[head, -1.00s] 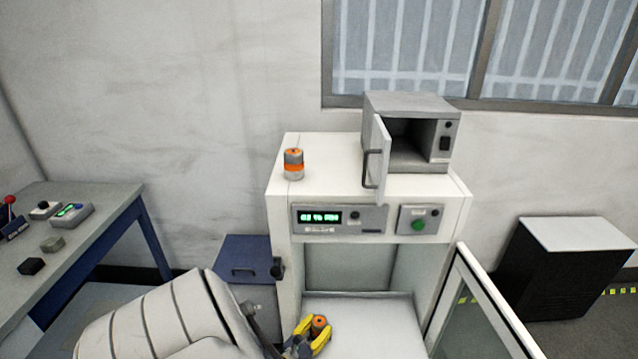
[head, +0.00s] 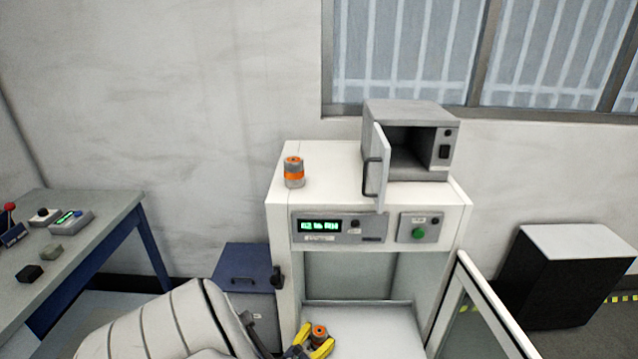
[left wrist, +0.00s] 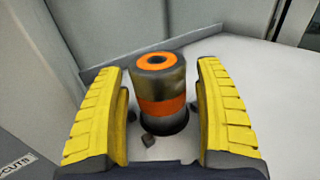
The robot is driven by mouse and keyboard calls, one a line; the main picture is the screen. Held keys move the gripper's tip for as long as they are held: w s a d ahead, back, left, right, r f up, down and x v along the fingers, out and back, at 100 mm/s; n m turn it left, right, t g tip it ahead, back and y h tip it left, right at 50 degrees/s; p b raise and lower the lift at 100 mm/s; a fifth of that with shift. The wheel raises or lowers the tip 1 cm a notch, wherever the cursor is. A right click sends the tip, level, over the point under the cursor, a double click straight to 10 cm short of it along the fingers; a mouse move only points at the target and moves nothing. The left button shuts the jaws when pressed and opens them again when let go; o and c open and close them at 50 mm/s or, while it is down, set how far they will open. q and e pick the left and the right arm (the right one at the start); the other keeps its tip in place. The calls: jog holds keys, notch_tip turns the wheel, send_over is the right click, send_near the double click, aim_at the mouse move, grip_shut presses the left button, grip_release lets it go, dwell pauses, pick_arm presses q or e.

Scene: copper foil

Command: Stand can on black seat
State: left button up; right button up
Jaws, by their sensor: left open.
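A can (left wrist: 160,85) with a grey body and orange bands stands upright on the white floor of the open cabinet. Its lower end meets a dark round rim (left wrist: 168,128), which may be the black seat; I cannot tell whether it is separate from the can. In the head view this can (head: 319,331) shows only its top and part of its side. My left gripper (left wrist: 162,95) is open, its yellow fingers on either side of the can with narrow gaps visible. It also shows at the bottom of the head view (head: 315,342). My right gripper is out of view.
A similar orange-and-grey can (head: 293,172) stands on the cabinet top beside a grey oven (head: 410,112) with its door open. The cabinet's glass door (head: 480,310) hangs open at right.

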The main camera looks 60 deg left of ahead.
pick_arm(q)
jog(key=shift+r, duration=0.1)
jog(key=v, duration=1.2)
jog(key=shift+r, duration=0.1)
